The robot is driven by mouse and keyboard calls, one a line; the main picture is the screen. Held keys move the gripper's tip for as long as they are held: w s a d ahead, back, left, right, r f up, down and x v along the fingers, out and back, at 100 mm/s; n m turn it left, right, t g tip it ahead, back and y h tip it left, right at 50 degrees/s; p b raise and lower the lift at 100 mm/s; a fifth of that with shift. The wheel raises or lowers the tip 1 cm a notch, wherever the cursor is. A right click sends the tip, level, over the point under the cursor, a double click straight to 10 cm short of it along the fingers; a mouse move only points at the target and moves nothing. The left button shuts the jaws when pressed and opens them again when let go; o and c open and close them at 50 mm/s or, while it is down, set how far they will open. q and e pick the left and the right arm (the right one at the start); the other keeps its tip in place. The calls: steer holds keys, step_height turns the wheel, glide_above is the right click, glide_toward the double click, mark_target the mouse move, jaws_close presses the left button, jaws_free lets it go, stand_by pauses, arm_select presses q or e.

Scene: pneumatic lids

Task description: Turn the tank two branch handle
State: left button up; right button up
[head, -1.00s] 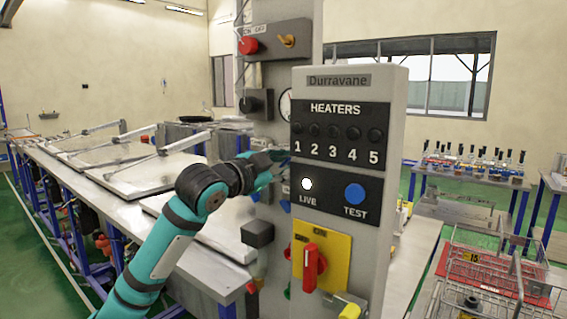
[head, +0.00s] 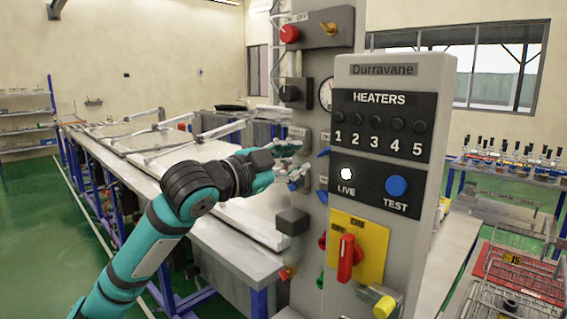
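My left gripper (head: 291,164) reaches in from the left to the grey control column (head: 305,255). Its fingers look spread apart, with nothing visible between them. Small blue lever handles show just beyond the fingertips on the column, an upper one (head: 324,152) and a lower one (head: 322,196). I cannot read which of them belongs to tank two, and I cannot tell whether the fingers touch a handle. My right gripper is not in view.
A heater panel (head: 398,165) with a red switch (head: 348,258) on a yellow plate stands right of the gripper. A dark grey box (head: 292,221) juts out below it. Lidded tanks (head: 150,150) line the left. Wire baskets (head: 515,290) are at the lower right.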

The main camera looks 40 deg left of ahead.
arm_select(q)
steer(key=shift+s+a, duration=0.1)
steer(key=shift+s, duration=1.3)
